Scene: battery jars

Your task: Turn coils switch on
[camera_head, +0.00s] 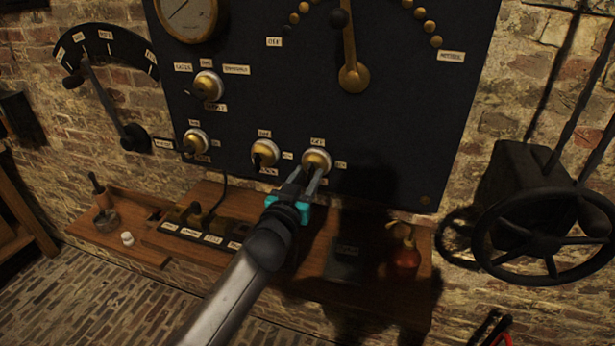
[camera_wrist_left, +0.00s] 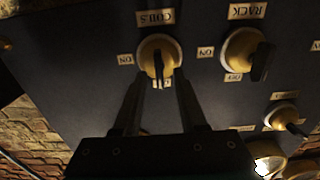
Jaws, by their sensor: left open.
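The coils switch (camera_head: 317,158) is a round brass knob with a dark handle, low on the black panel. In the left wrist view, the coils switch (camera_wrist_left: 148,50) appears upside down, below its COILS label, with the ON label (camera_wrist_left: 124,59) at its left. Its dark handle stands nearly vertical in that view; a label under it is partly hidden. My left gripper (camera_head: 307,180) is open at the switch. In the left wrist view, its two fingers (camera_wrist_left: 160,88) reach up on either side of the handle; I cannot tell whether they touch it. My right gripper is not in view.
The rack switch (camera_head: 264,151) is just left of the coils switch. A wooden shelf (camera_head: 130,252) runs below the panel, carrying a red flask (camera_head: 405,255). A dark handwheel (camera_head: 548,238) stands at the right. A large lever (camera_head: 350,50) is higher on the panel.

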